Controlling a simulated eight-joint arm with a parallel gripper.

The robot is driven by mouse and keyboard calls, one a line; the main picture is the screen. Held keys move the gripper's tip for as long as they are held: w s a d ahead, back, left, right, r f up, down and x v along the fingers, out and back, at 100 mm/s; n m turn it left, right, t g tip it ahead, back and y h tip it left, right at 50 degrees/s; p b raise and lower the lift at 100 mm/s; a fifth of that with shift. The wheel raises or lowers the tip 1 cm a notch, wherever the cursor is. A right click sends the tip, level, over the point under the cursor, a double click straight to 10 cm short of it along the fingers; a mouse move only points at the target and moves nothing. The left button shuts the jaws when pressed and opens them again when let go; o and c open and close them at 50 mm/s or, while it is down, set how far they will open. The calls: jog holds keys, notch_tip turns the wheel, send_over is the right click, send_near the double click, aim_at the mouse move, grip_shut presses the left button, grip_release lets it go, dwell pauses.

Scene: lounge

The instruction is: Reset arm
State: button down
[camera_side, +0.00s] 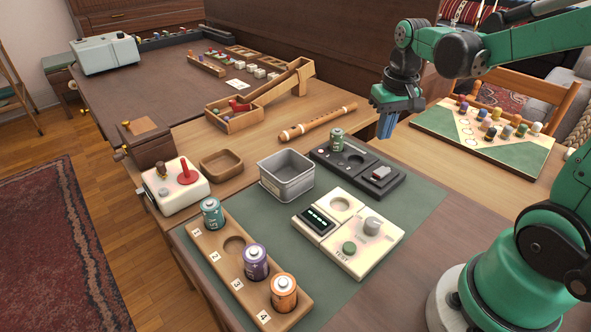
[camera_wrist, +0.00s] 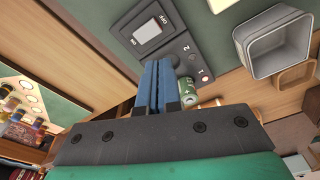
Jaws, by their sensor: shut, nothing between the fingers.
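My gripper (camera_side: 387,124) is raised above the table to the right of the dark charger-like panel (camera_side: 392,184), apart from everything. Its blue fingers are shut together with nothing between them, and they also show in the wrist view (camera_wrist: 158,85). My green arm reaches in from the right. A green battery (camera_side: 337,139) stands in the far end of the dark panel; in the wrist view it is partly hidden behind my fingers.
A numbered wooden rack (camera_side: 205,232) holds teal, purple and orange batteries, with one slot empty. A cream tester (camera_side: 372,252), a grey metal bin (camera_side: 285,185), a wooden flute (camera_side: 318,123) and a peg board (camera_side: 535,158) lie around. The green mat's front right is clear.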

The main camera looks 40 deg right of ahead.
jog(key=s+a+r+n+t, duration=0.2)
jog(key=a+n+t, duration=0.3)
jog(key=a, duration=0.8)
jog(key=shift+r+t+y, duration=0.15)
jog(key=shift+t+y, duration=0.15)
jog(key=shift+t, duration=0.3)
